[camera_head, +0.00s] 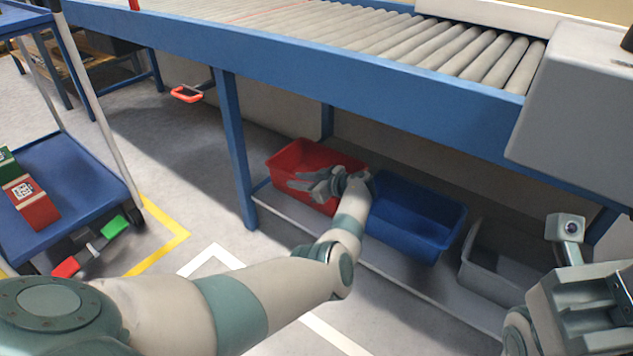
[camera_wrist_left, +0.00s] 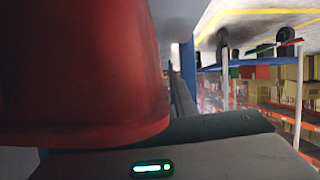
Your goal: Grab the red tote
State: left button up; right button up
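The red tote (camera_head: 285,164) stands on the low shelf under the conveyor, at the left end of a row of totes. In the left wrist view the red tote (camera_wrist_left: 85,75) fills the left half, very close. My left gripper (camera_head: 298,182) reaches across the tote's right part and overlaps it in the head view. Its two fingers point left and look spread apart, with a gap between them. The arm and hand hide the tote's right end. Whether the fingers touch the tote is not clear. My right wrist (camera_head: 590,300) shows at the lower right; its fingertips are not visible.
A blue tote (camera_head: 415,215) and a grey tote (camera_head: 500,270) stand to the right on the shelf. The conveyor's blue frame (camera_head: 300,72) runs above, and its leg (camera_head: 236,150) stands left of the red tote. A blue cart (camera_head: 75,180) stands at the left.

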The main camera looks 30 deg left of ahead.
pick_arm(q)
grip_shut()
dwell(1.4)
